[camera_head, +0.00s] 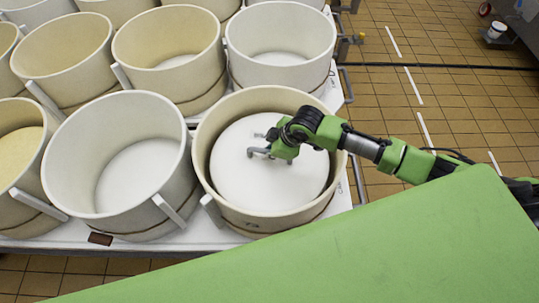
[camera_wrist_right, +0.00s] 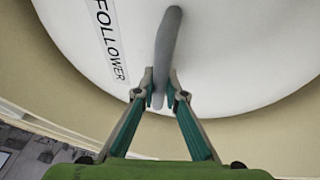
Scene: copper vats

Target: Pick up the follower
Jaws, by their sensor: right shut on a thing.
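The follower (camera_head: 240,182) is a white round disc lying inside a cream round vat (camera_head: 215,196) at the front right of the table. In the right wrist view the follower (camera_wrist_right: 215,60) carries a label reading "FOLLOWER" (camera_wrist_right: 105,40) and a grey bar handle (camera_wrist_right: 167,50). My right gripper (camera_head: 262,151) reaches over the vat's right rim. In the right wrist view its two fingers (camera_wrist_right: 158,90) are shut on the near end of the grey handle, one on each side. The arm hides part of the follower's right side. My left gripper is not in view.
Several similar vats stand close by, including an empty-looking white one (camera_head: 118,165) at left and another (camera_head: 281,45) behind. They rest on a white table (camera_head: 205,235). Tiled floor (camera_head: 385,100) lies open to the right.

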